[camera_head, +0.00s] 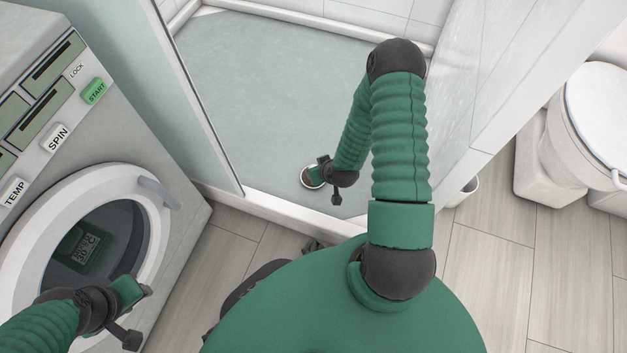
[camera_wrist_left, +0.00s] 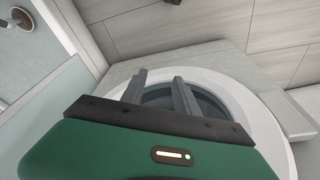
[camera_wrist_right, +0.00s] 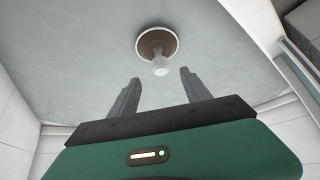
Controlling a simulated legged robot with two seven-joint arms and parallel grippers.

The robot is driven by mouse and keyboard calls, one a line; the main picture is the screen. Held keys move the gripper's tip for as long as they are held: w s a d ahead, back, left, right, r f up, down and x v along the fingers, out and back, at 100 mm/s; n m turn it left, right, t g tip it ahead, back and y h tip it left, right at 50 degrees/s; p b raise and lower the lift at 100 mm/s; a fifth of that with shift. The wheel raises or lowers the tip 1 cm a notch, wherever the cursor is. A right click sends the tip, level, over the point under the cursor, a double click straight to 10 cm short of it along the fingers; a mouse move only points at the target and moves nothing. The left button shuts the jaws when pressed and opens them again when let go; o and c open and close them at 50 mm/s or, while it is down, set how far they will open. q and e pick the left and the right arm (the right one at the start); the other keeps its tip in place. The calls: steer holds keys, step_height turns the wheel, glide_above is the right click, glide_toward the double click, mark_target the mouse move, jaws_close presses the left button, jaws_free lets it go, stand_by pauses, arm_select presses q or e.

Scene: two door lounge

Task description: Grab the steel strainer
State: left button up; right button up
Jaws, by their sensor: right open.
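The steel strainer (camera_head: 309,181) is a small round piece with a pale rim and brown inside, lying on the pale shower floor. In the right wrist view the strainer (camera_wrist_right: 149,42) has a pale knob standing up from its middle and lies just ahead of the fingertips. It also shows at the top left of the left wrist view (camera_wrist_left: 21,17). My right gripper (camera_wrist_right: 160,80) is open and empty, pointing at the strainer without touching it; in the head view it partly covers it. My left gripper (camera_wrist_left: 160,76) is open and empty, in front of the washing machine.
The shower tray (camera_head: 270,70) has a raised white sill (camera_head: 280,208) and a glass panel (camera_head: 200,100) at the left. A washing machine (camera_head: 150,120) stands at the left, a toilet (camera_head: 590,110) at the right. The shower floor around the strainer is clear.

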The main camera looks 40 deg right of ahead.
steer(key=b+x, duration=0.1)
steer(key=x, duration=0.3)
steer(key=b+x, duration=0.5)
steer(key=shift+s+a+f, duration=0.2)
steer(key=shift+s, duration=0.15)
steer(key=shift+r, duration=0.2)
steer(key=shift+c, duration=0.4)
arm_select(q)
steer(key=s+x, duration=0.1)
steer(key=x, duration=0.6)
steer(key=shift+s, duration=0.3)
arm_select(e)
jaws_close()
